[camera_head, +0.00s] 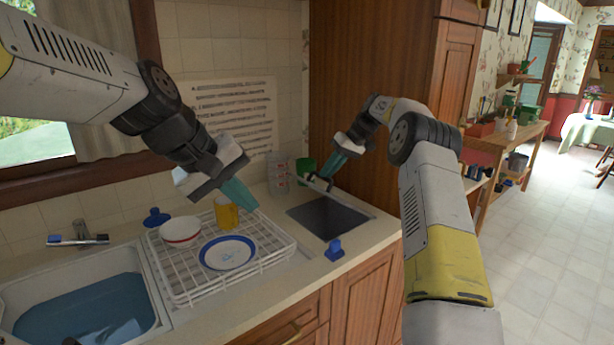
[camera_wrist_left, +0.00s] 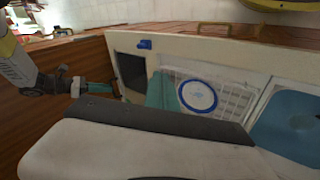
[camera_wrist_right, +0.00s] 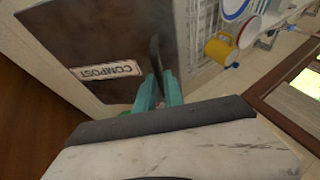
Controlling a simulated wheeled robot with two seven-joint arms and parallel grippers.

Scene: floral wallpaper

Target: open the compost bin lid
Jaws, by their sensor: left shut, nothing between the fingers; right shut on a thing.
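My right gripper (camera_head: 330,172) is shut on the lid's handle (camera_wrist_right: 156,55). My left gripper (camera_head: 242,196) is shut and empty, above the dish rack.
The white dish rack (camera_head: 285,252) holds a red-rimmed bowl (camera_head: 180,231), a yellow mug (camera_head: 226,213) and a blue-rimmed plate (camera_head: 228,253). A blue object (camera_head: 334,250) stands at the counter's front edge. Stacked cups (camera_head: 278,170) and a green container (camera_head: 305,168) stand behind the bin.

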